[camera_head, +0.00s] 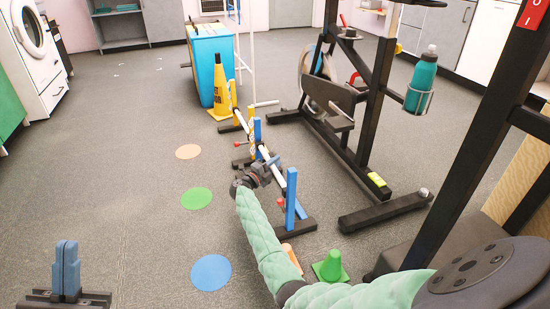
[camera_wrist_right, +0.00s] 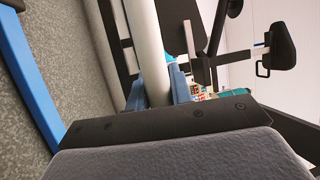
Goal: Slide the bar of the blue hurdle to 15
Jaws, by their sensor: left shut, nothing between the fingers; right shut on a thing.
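The blue hurdle has two blue posts, the near one (camera_head: 291,198) and a far one (camera_head: 257,131), with a white bar (camera_head: 265,153) between them. My right gripper (camera_head: 268,161) is shut on the bar, between the posts. In the right wrist view the white bar (camera_wrist_right: 147,45) runs between my blue fingers (camera_wrist_right: 158,88), and a blue post (camera_wrist_right: 30,75) stands at the left. The numbers on the posts cannot be read. My left gripper (camera_head: 66,247) is shut and empty at the bottom left, away from the hurdle.
A yellow hurdle (camera_head: 237,110) stands just behind the blue one, near a yellow cone (camera_head: 229,72) and a blue bin (camera_head: 205,65). The left floor is clear except flat discs (camera_head: 197,198).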

